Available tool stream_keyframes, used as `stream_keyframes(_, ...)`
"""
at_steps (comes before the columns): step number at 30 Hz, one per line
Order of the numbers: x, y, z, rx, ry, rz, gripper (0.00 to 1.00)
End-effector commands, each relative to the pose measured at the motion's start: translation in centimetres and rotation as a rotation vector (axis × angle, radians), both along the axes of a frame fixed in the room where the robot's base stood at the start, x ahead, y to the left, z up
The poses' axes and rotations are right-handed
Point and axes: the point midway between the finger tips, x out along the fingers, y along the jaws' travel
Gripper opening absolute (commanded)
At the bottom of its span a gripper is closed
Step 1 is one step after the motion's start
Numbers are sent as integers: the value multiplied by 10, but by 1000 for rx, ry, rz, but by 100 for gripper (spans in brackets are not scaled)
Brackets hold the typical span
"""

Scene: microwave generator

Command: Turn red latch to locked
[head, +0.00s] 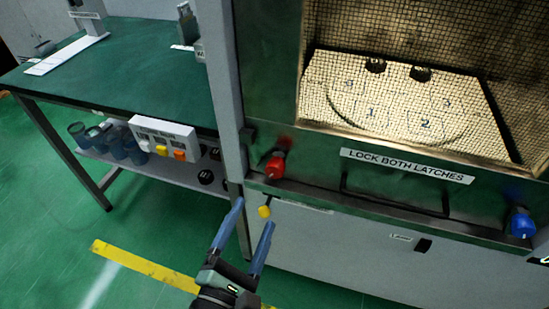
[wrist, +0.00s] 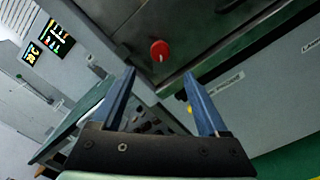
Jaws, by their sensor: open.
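The red latch (head: 275,165) is a red knob at the lower left of the microwave generator's front, left of the label "LOCK BOTH LATCHES". In the wrist view the red latch (wrist: 160,50) shows ahead, above the gap between my fingers, with a small pale mark on its face. My gripper (head: 254,222) has two blue fingers and is open and empty, below the red latch in the head view and apart from it. It also shows in the wrist view (wrist: 158,75). The blue latch (head: 522,223) sits at the lower right of the same front.
A yellow knob (head: 264,211) sits just below the red latch, close to my fingers. A black bar handle (head: 395,197) crosses the front panel. A green table (head: 130,70) stands left, with a white switch box (head: 165,138) and cups (head: 118,142) beneath. Open floor lies front left.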

Motion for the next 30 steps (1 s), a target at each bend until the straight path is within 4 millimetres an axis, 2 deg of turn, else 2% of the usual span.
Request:
stream_keyframes(5, 26, -10, 2, 2, -7, -4, 77)
stream_keyframes(12, 73, -25, 3, 4, -8, -3, 77)
stream_keyframes(18, 103, -34, 2, 5, -7, -2, 77)
stream_keyframes(24, 117, -39, 1, 6, -6, -2, 77)
stream_keyframes(30, 120, -40, 1, 7, -5, -1, 77)
